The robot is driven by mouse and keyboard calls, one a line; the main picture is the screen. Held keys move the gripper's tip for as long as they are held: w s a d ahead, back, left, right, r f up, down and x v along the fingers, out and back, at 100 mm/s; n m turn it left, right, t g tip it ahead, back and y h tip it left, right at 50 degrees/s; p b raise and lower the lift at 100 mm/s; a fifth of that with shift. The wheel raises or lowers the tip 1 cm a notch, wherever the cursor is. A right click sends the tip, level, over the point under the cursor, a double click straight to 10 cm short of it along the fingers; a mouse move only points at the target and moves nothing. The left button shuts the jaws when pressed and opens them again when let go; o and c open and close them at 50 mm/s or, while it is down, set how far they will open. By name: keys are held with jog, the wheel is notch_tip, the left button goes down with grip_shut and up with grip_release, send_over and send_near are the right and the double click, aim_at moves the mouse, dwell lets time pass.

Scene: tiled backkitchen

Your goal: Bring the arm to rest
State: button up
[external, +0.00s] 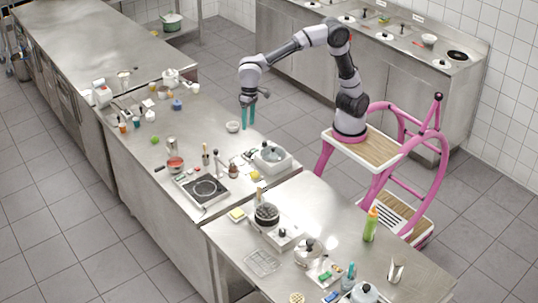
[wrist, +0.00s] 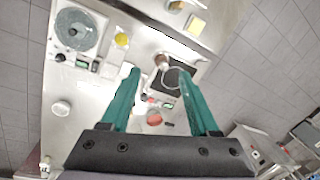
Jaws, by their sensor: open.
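My arm (external: 300,42) reaches out leftwards from its mount on a pink-framed cart. My gripper (external: 248,124) hangs pointing down at the near edge of the steel counter (external: 190,140). Its two teal fingers are apart with nothing between them; in the wrist view the open gripper (wrist: 158,74) looks down over the counter. I cannot tell exactly how high the fingertips are above the counter.
Another steel counter (external: 330,215) holds several items. Tiled floor (external: 215,72) is free behind the arm.

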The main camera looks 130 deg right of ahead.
jog(key=s+a+r+n+t, duration=0.1)
jog(key=s+a+r+n, duration=0.15)
jog(key=s, duration=0.25)
jog(key=s+a+r+n+t, duration=0.1)
jog(key=s+a+r, duration=0.1)
jog(key=s+r, duration=0.25)
jog(key=s+a+n+t, duration=0.1)
jog(key=s+a+n, duration=0.2)
jog(key=s, duration=0.7)
jog(key=s+a+f+n+t+y, duration=0.1)
jog(key=s+a+n+t, duration=0.1)
jog(key=s, duration=0.9)
jog(key=shift+s+a+f+n+t, duration=0.25)
jog(key=shift+a+n, duration=0.3)
jog(key=shift+a, duration=0.65)
